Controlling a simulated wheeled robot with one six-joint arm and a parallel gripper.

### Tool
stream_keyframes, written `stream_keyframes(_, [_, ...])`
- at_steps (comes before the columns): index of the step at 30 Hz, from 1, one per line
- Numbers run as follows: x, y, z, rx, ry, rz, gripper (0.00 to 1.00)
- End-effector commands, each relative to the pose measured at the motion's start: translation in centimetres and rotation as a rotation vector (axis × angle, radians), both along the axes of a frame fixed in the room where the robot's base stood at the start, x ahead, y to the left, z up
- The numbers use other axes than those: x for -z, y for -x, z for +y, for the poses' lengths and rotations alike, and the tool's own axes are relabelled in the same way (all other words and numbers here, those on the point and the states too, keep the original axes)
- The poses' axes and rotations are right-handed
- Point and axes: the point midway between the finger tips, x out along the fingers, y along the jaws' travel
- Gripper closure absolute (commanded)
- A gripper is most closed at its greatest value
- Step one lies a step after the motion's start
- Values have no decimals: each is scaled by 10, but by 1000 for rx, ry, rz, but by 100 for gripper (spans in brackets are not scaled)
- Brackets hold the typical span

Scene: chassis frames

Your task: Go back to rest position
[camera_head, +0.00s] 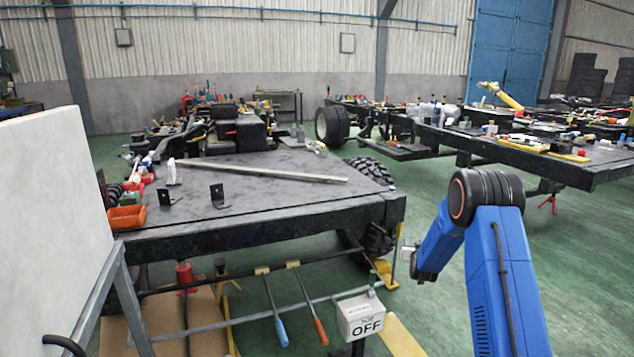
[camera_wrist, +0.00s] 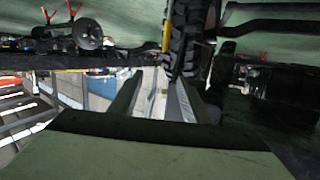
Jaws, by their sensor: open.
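My blue arm rises at the right of the head view and bends at a dark, orange-ringed joint. Its forearm slopes down to the left, and only a small part of my gripper (camera_head: 406,250) shows at its end. My gripper is right of the near black chassis table (camera_head: 300,219), over the green floor. In the wrist view, my gripper (camera_wrist: 152,88) shows two spread fingers with nothing held between them. A black treaded tyre (camera_wrist: 187,40) appears behind the fingers; I cannot tell its distance from them.
A long metal bar (camera_head: 265,171) and two black brackets (camera_head: 218,195) lie on the near table. A white panel (camera_head: 50,190) stands at left. A white box marked OFF (camera_head: 361,316) is in front. Another loaded table (camera_head: 520,157) stands at right. Green floor (camera_head: 420,185) is clear between tables.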

Motion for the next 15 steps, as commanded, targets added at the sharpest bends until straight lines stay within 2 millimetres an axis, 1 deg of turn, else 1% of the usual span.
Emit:
stream_keyframes(1, [-18, 6, 4, -6, -4, 12, 57])
stream_keyframes(3, [-35, 16, 9, -15, -10, 39, 57])
stream_keyframes(8, [-74, 43, 22, -33, -23, 98, 57])
stream_keyframes(15, [-127, 92, 41, -61, -40, 187, 57])
